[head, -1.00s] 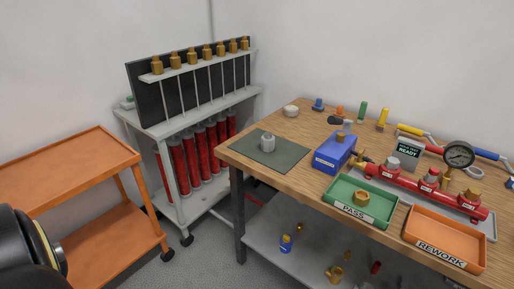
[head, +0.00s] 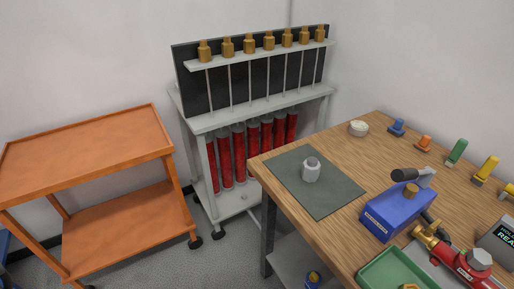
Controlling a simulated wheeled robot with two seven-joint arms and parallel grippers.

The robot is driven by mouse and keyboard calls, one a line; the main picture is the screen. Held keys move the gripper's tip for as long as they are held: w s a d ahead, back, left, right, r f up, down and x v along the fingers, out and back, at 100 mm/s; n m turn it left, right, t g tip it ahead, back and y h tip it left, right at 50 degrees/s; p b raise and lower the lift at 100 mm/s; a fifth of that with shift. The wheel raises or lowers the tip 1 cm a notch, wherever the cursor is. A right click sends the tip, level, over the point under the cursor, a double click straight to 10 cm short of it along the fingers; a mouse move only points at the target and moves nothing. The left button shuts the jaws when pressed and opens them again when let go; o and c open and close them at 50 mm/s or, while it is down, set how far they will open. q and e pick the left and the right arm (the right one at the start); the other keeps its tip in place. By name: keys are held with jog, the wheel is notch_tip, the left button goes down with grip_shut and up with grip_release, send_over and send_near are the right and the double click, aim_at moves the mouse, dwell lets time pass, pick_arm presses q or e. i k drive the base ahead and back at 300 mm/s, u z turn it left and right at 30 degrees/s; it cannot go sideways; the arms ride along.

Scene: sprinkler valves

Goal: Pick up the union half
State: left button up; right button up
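A small grey metal fitting (head: 311,170) with a narrower top stands upright on the dark green mat (head: 322,198) at the near left corner of the wooden workbench. It looks like the union half, though I cannot be sure from its shape alone. Nothing touches it except the mat. Neither of my grippers shows in the head view.
A blue box (head: 392,212) with a black-handled tool, a green tray (head: 385,270) and a red valve assembly (head: 462,262) stand right of the mat. A white bowl (head: 358,128) sits at the back. An orange cart (head: 85,140) and a grey rack (head: 215,118) stand left.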

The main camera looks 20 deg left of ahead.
aim_at(311, 167)
jog(key=u, duration=0.2)
jog(key=i, duration=0.2)
jog(key=u, duration=0.15)
jog(key=k, duration=1.25)
jog(key=u, duration=0.9)
jog(key=i, duration=1.85)
jog(key=z, duration=0.75)
